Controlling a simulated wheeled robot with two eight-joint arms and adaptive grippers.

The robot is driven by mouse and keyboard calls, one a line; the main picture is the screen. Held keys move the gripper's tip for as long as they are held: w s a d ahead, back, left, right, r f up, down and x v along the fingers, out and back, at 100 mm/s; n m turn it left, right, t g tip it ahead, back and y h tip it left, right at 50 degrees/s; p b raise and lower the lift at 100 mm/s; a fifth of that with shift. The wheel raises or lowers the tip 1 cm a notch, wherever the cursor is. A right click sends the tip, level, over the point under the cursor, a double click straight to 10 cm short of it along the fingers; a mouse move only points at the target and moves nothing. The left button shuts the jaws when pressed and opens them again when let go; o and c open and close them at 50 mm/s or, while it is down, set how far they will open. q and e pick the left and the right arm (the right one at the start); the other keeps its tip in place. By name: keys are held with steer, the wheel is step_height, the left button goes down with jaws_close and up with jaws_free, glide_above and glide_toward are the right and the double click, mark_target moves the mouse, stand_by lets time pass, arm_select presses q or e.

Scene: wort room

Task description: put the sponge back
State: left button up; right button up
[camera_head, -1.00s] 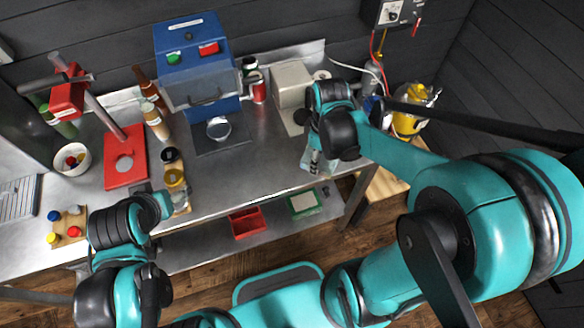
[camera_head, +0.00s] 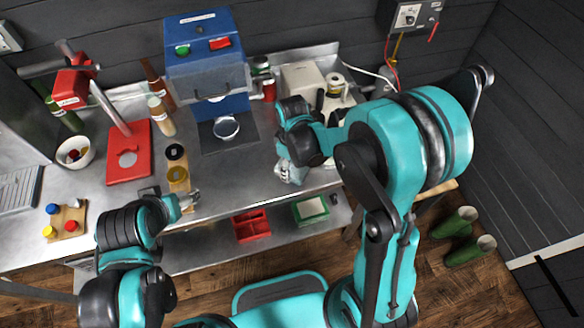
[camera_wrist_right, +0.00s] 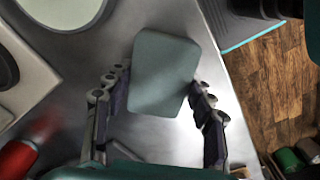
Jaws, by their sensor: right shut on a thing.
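The sponge (camera_wrist_right: 160,72) is a grey-green block with rounded corners. In the right wrist view it sits between the two dark fingers of my right gripper (camera_wrist_right: 155,100), above the steel bench. In the head view my right gripper (camera_head: 291,172) is over the front part of the bench, right of the blue machine, and the sponge is hard to make out there. My left gripper (camera_head: 188,200) is near the bench's front edge at left; its fingers are too small to read.
The blue machine (camera_head: 207,70), a red stand (camera_head: 128,155) and bottles stand on the steel bench (camera_head: 240,170). Green boots (camera_head: 463,240) stand on the floor at right.

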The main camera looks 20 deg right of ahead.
steer(key=shift+f, duration=0.15)
steer(key=o, duration=1)
